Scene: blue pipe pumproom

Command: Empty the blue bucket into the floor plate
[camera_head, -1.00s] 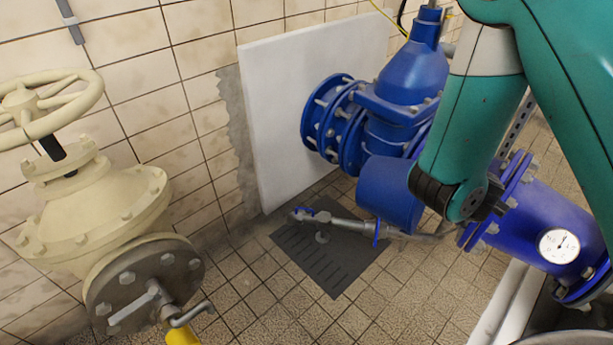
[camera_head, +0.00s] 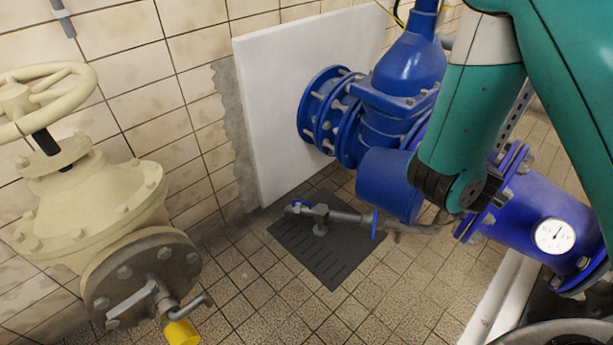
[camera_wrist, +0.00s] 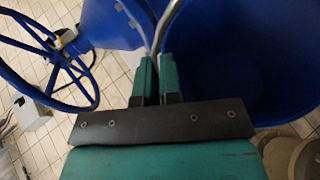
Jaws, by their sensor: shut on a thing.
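The blue bucket (camera_head: 388,184) shows in the head view as a smooth blue cylinder beside my arm, below the blue valve. In the wrist view the bucket (camera_wrist: 235,65) fills the upper right, and its inside looks dark. The gripper is mostly hidden behind my arm in the head view. The dark grey slotted floor plate (camera_head: 318,258) lies on the tiles, left of and below the bucket in the picture. The bucket's contents and exact tilt cannot be made out.
A metal tap pipe (camera_head: 345,216) with blue levers stands over the floor plate. A blue flanged valve (camera_head: 385,105) and gauged pipe (camera_head: 535,215) are close to my arm. A beige valve (camera_head: 90,215) is at the left. Tiled floor is free in front of the plate.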

